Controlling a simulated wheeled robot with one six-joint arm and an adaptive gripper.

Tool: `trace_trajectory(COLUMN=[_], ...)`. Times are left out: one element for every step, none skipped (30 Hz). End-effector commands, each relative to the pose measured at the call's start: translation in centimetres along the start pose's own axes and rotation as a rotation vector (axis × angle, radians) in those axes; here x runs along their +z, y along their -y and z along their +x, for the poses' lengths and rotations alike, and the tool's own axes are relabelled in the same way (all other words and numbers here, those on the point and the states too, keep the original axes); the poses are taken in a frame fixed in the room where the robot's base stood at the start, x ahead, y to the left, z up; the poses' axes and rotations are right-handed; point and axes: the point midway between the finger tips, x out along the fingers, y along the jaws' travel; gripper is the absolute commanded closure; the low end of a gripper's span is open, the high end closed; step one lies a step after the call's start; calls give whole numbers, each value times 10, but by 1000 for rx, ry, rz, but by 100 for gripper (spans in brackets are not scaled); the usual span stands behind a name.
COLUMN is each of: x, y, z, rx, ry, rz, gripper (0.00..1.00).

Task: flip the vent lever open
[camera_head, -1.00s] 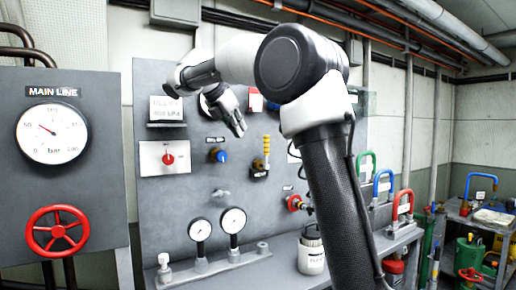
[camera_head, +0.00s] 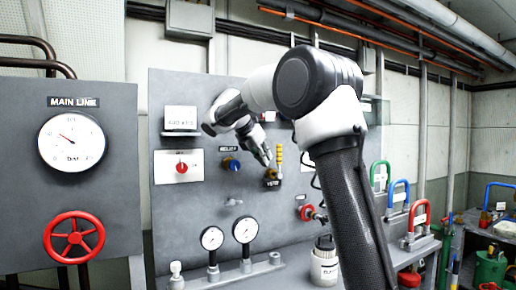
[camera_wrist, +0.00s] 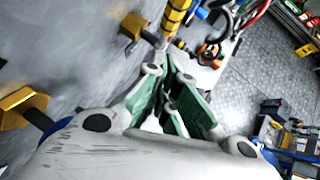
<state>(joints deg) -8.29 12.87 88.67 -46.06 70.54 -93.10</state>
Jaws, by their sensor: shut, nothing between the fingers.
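The vent lever (camera_head: 279,153) has a yellow handle with dark bands. It stands upright above its brass valve body (camera_head: 272,174) on the grey panel, over a small VENT label. In the wrist view the handle (camera_wrist: 177,14) shows at the top, and a brass body (camera_wrist: 133,25) lies to its left. My gripper (camera_head: 266,158) is just left of the handle in the head view. In the wrist view my gripper's green-padded fingers (camera_wrist: 180,85) are shut and empty, a little short of the handle. I cannot tell whether they touch it.
A blue relief knob (camera_head: 232,164) is left of the vent lever, and a red-handled valve (camera_head: 308,212) is below right. Two small gauges (camera_head: 228,234) stand on the ledge below. The red wheel (camera_head: 74,238) is far left. Floor (camera_wrist: 255,75) shows on the right of the wrist view.

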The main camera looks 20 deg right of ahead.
Motion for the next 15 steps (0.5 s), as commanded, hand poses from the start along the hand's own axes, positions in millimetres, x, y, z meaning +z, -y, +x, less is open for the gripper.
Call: trace_trajectory(x=[7,11,15,17,20,22,24,25,27,27,28,28,29,29,29], y=[0,0,0,0,0,0,0,0,0,0,0,0,0,0,0], z=[7,10,14,16,19,22,23,24,25,26,26,27,27,27,27], rx=[-1,-1,-1,-1,-1,-1,-1,0,0,1,1,1,1,2,2], ry=[1,1,1,1,0,0,0,1,1,1,1,1,1,1,1], rz=[3,2,2,2,2,1,1,0,0,0,0,0,0,0,0], gripper=[100,100,100,100,100,100,100,100,100,100,100,100,100,100,100])
